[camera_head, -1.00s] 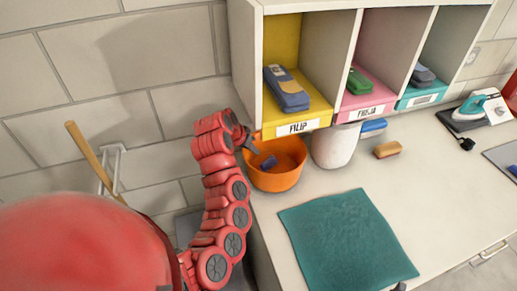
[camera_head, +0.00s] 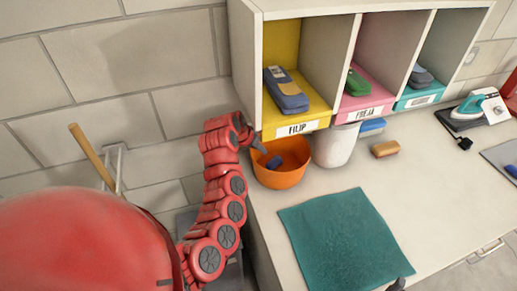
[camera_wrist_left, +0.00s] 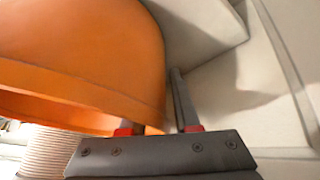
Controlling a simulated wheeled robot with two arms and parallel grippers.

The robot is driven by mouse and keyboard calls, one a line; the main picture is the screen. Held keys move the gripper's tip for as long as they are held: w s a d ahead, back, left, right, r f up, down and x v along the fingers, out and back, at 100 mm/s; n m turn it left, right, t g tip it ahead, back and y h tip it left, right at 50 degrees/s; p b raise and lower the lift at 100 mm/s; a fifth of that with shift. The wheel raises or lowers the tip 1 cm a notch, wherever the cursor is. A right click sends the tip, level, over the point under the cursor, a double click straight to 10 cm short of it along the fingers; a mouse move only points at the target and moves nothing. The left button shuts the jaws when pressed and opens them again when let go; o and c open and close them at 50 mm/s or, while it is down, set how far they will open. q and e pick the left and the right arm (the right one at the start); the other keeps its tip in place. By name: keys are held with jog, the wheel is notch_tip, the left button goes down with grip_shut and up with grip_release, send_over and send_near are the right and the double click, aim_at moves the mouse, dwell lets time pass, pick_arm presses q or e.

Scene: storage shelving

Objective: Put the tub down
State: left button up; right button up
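The orange tub (camera_head: 283,180) sits on the counter below the yellow compartment, with a small blue item (camera_head: 273,162) in it. My left gripper (camera_head: 257,146) is at the tub's left rim. In the left wrist view the tub (camera_wrist_left: 80,45) fills the upper left. The left gripper's fingers (camera_wrist_left: 158,120) are apart, with the edge of the tub wall between them and one finger partly hidden by it. A gap shows beside the other finger. A dark tip, probably of my right gripper (camera_head: 396,285), shows at the bottom edge below the teal mat; its fingers cannot be made out.
A white container (camera_head: 334,148) stands close to the tub's right, with a blue-and-white brush (camera_head: 372,126) and a tan brush (camera_head: 385,149) beyond. The teal mat (camera_head: 345,240) lies in front. The cubby shelf (camera_head: 345,50) overhangs behind. Open counter lies to the right.

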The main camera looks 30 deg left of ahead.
pick_arm(q)
jog(key=shift+r, duration=0.15)
jog(key=shift+s+a+r, duration=0.15)
jog(key=shift+s+r, duration=0.05)
jog(key=shift+r, duration=0.2)
jog(key=p+v, duration=0.2)
jog(key=v, duration=0.9)
jog(key=shift+s, duration=0.1)
